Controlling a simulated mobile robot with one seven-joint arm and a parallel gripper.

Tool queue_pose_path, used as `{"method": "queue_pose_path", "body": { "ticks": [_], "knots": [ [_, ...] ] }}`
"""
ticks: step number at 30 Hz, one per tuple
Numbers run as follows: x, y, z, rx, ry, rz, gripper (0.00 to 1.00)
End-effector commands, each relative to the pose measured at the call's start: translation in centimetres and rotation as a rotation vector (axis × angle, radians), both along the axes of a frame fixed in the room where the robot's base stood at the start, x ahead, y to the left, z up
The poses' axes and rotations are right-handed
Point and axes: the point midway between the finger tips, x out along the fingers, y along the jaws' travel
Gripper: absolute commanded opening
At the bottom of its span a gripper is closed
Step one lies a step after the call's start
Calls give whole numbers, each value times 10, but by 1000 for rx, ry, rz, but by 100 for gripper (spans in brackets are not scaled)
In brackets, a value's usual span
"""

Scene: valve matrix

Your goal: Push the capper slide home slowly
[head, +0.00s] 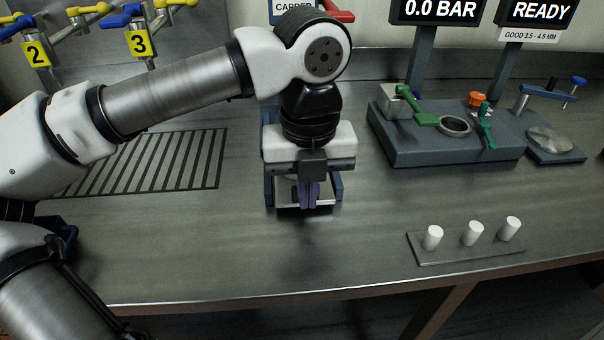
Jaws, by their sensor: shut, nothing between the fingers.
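The capper (338,188) stands on the steel bench in the middle of the head view, with blue side parts and a pale base. My arm and hand cover most of it, so its slide cannot be made out clearly. A sign reading CAPPER (293,8) is partly visible behind my arm. My gripper (309,203) points down in front of the capper, its purplish fingers shut together with nothing seen between them. I cannot tell whether the fingers touch the slide.
A grey fixture (400,145) with green handles stands to the right, beside a round plate (551,140). Several white cylinders (472,233) stand on a strip at front right. A slotted grate (150,165) lies left. Displays read 0.0 BAR (438,10) and READY (541,12).

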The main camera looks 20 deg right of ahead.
Motion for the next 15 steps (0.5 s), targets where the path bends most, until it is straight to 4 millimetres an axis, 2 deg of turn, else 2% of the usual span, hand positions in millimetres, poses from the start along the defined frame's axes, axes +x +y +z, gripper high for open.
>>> {"method": "queue_pose_path", "body": {
  "ticks": [15],
  "knots": [
    [0,0,-29,0,1,0,0]
  ]
}}
